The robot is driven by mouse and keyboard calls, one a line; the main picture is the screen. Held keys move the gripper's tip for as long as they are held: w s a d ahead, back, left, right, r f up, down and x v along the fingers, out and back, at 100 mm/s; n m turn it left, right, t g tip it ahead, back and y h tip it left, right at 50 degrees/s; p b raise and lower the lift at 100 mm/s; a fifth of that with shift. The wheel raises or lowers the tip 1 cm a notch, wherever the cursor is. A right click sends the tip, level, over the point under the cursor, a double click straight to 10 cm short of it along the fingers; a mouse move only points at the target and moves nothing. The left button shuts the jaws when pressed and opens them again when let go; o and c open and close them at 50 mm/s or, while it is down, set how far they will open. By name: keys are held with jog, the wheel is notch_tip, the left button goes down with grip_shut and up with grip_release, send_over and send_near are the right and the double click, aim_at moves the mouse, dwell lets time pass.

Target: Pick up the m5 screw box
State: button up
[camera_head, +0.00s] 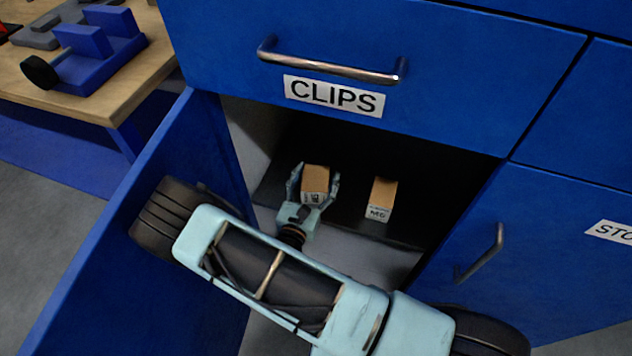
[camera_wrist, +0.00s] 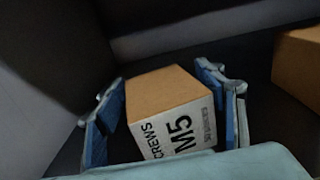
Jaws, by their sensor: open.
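The M5 screw box (camera_head: 315,181) is a small brown cardboard box with a white label. It stands on the dark shelf inside the open cabinet, on the left. In the wrist view the box (camera_wrist: 165,92) shows the words "SCREWS" and "M5". My gripper (camera_head: 314,180) is open, with one finger on each side of the box. In the wrist view the gripper's (camera_wrist: 168,112) blue finger pads flank the box, with a visible gap at least on the right. The lower part of the box is hidden behind the gripper's palm.
A second brown box (camera_head: 383,193), labelled M6, stands to the right on the shelf (camera_head: 347,215). The open blue door (camera_head: 150,240) is at the left. A drawer marked CLIPS (camera_head: 380,85) is above the opening. A wooden table (camera_head: 125,88) stands at the upper left.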

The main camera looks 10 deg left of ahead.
aim_at(321, 166)
jog(key=w, duration=0.1)
jog(key=w+b, duration=0.1)
jog(key=w, duration=0.2)
jog(key=shift+w+d, duration=0.35)
jog(key=shift+c, duration=0.5)
jog(key=c, duration=1.3)
jog(key=shift+c, duration=0.3)
jog(key=shift+r, duration=0.15)
